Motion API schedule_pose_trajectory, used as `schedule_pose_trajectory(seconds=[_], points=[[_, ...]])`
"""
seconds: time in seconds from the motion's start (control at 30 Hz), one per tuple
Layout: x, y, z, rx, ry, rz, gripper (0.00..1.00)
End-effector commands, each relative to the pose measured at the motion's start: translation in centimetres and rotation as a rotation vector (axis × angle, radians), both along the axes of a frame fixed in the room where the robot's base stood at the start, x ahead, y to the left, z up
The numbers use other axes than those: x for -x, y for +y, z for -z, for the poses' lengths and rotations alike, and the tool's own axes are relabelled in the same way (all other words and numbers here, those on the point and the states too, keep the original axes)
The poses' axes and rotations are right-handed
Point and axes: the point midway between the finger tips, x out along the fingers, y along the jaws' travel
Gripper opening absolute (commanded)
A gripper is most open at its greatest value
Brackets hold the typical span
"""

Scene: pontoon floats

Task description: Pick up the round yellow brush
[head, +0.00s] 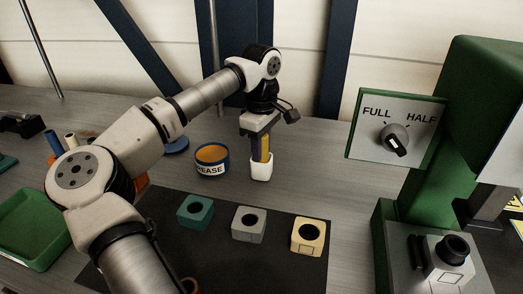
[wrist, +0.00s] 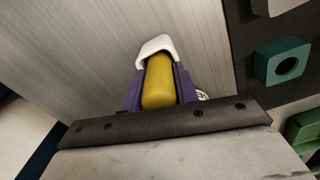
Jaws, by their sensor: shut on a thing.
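The yellow brush (head: 265,154) is upright between the fingers of my gripper (head: 260,150), at the middle of the head view. In the wrist view its rounded yellow body (wrist: 158,82) lies between two purple fingers of my gripper (wrist: 157,92). The gripper is shut on it. A white cup-like piece (head: 261,168) is at the brush's lower end, and it also shows at the far end in the wrist view (wrist: 155,45). I cannot tell whether this piece is part of the brush or touches the bench.
An open grease tin (head: 211,170) stands just left of the gripper. On the dark mat (head: 285,268) are a teal block (head: 183,218), a grey block (head: 240,236) and a yellow block (head: 298,252), each with a hole. A green machine with a dial plate (head: 365,146) stands right. A green tray (head: 40,250) is left.

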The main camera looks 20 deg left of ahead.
Motion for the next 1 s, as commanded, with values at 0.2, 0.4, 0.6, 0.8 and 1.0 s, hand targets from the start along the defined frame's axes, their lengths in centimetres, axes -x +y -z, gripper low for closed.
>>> schedule_pose_trajectory(seconds=[0.2,0.4,0.6,0.8,1.0], points=[[0.0,0.0,0.0,0.000,0.000,0.000,0.07],[0.0,0.0,-0.5,-0.001,-0.001,-0.001,0.07],[-0.1,0.0,-2.8,-0.001,-0.002,0.000,0.07],[-0.1,0.0,-7.4,-0.002,-0.005,-0.002,0.07],[-0.1,0.0,-13.1,-0.001,-0.004,-0.002,0.07]])
